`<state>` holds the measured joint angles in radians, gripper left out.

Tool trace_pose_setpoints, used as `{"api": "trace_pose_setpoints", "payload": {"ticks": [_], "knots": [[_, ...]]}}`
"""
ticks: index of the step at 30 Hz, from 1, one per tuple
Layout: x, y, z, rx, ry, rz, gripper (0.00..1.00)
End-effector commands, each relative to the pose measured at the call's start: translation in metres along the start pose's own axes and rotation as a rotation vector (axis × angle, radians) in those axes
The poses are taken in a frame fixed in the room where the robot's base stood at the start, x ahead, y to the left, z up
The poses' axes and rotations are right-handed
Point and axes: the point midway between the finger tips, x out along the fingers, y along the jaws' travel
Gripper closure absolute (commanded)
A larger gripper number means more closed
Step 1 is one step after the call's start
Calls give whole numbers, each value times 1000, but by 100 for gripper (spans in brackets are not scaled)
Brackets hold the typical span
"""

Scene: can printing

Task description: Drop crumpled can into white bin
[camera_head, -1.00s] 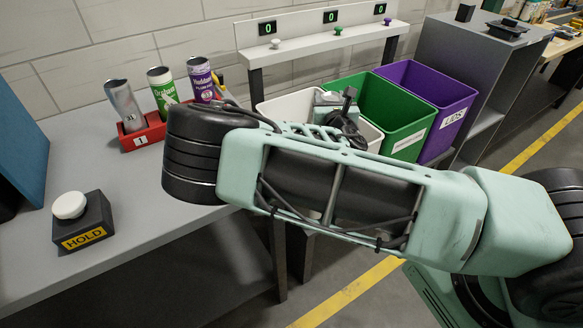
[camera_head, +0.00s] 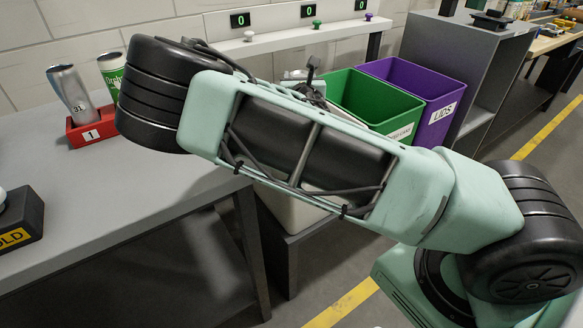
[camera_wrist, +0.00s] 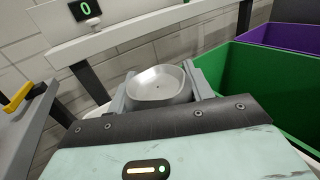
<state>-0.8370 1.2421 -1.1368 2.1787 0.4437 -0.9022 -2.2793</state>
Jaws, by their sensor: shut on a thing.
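In the wrist view, my gripper (camera_wrist: 161,88) is shut on a silver can (camera_wrist: 158,82). The can's round end faces the camera, and its outline looks slightly oval. In the head view, my arm hides the can and most of the gripper. The white bin (camera_head: 290,212) is largely hidden behind my arm in the head view, with part of its front wall showing below. In the wrist view, parts of its pale rim (camera_wrist: 93,108) show beside and behind my gripper, so the can is over or near the bin's opening. How high it is I cannot tell.
The green bin (camera_head: 402,120) and purple bin (camera_head: 440,115) stand to the right. A rail (camera_head: 285,42) with buttons and displays reading 0 runs behind. A button box (camera_head: 20,222) sits at the left edge.

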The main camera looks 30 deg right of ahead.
Motion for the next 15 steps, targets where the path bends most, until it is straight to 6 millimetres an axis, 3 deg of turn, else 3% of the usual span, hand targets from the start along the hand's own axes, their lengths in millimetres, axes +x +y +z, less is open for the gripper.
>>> {"api": "trace_pose_setpoints", "payload": {"ticks": [3,13,14,15], "knots": [[0,0,-14,2,-1,0,70],[0,0,-15,1,-2,0,70],[0,0,-15,1,-2,0,43],[0,0,-15,1,-2,0,32]]}}
